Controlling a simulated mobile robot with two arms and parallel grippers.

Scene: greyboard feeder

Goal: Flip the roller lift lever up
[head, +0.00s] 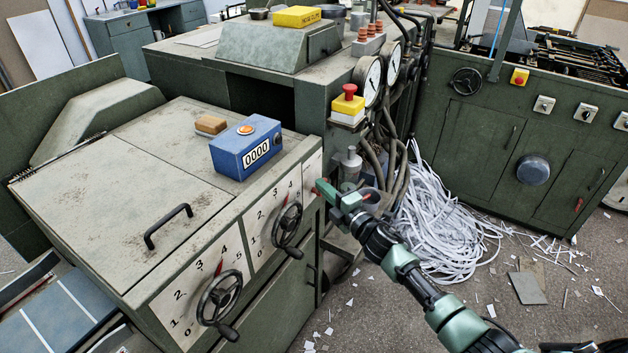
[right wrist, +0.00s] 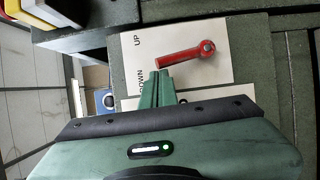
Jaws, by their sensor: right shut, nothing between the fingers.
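The red lever (right wrist: 185,56) sits on a white plate (right wrist: 212,74) marked UP and DOWN, in the right wrist view. Its round pivot is at the right, and its free end points left and slightly down, between the two words. My right gripper (right wrist: 157,76) is shut and empty, its fingertips just below the lever's free end; I cannot tell whether they touch. In the head view the right gripper (head: 325,190) is at the right end of the green feeder cabinet (head: 140,160), where the lever is barely visible. My left gripper is not in view.
Two handwheels (head: 219,297) with numbered scales are on the cabinet's front. A blue counter box (head: 245,148) stands on its top. A red emergency button on a yellow box (head: 348,104), gauges and hoses are behind the gripper. Paper strips (head: 440,225) heap on the floor.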

